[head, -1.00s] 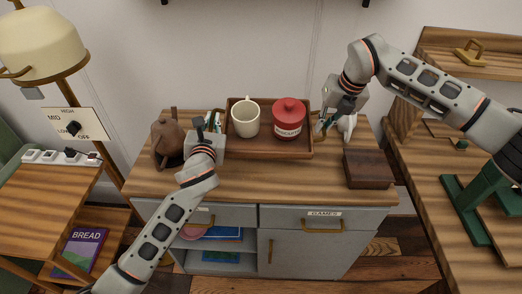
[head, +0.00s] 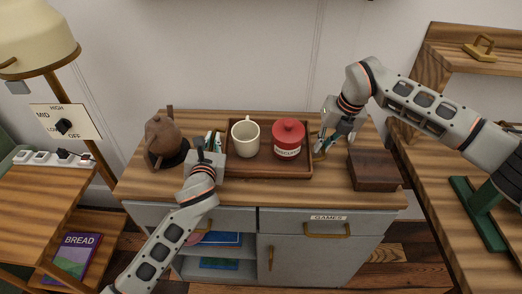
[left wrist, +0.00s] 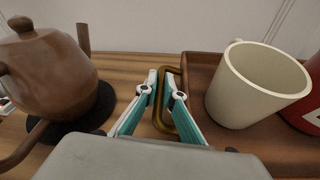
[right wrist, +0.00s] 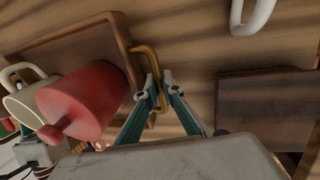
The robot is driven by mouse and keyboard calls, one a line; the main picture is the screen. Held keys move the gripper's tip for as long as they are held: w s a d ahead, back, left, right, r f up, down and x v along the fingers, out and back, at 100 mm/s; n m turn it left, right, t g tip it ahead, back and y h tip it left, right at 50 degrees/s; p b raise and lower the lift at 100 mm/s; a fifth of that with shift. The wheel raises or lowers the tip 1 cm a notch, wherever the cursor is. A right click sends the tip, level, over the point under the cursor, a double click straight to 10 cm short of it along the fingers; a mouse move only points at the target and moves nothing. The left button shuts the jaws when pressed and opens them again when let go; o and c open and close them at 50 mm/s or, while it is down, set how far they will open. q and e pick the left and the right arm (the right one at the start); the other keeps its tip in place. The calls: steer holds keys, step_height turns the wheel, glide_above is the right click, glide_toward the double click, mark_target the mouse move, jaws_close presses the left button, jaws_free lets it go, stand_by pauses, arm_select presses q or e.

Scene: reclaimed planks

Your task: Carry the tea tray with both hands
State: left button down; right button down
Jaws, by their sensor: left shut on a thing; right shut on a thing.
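The brown wooden tea tray (head: 268,171) is low over the sideboard's top; I cannot tell whether it touches. It looks level. A cream mug (head: 245,138) and a red biscuits tin (head: 288,136) stand upright on it. My left gripper (head: 211,143) is shut on the tray's left brass handle, which shows in the left wrist view (left wrist: 184,122). My right gripper (head: 322,144) is shut on the right brass handle, which shows in the right wrist view (right wrist: 151,56). The grippers partly hide both handles in the head view.
A brown teapot (head: 162,138) on a dark round mat stands left of the tray. A dark wooden box (head: 374,171) lies to the right. The sideboard top (head: 260,193) is clear in front. A lamp (head: 38,38) stands at far left and a wooden shelf unit (head: 470,62) at right.

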arm_select(q)
steer(key=c, duration=2.3)
jaws_free()
steer(key=shift+a, duration=0.15)
arm_select(e)
steer(key=c, duration=2.3)
jaws_free()
steer(key=shift+d+f, duration=0.1)
arm_select(q)
steer(key=shift+o, duration=0.7)
arm_select(e)
steer(key=shift+o, duration=0.6)
arm_select(q)
steer(key=shift+s+d, duration=0.2)
steer(key=shift+s, duration=0.35)
steer(key=v, duration=1)
steer(key=shift+r, duration=0.15)
steer(key=shift+s+r, duration=0.1)
steer(key=shift+s, duration=0.4)
arm_select(e)
steer(key=shift+r, duration=0.2)
steer(key=v, duration=1.1)
steer(key=shift+s+r, duration=0.15)
steer(key=shift+r, duration=0.2)
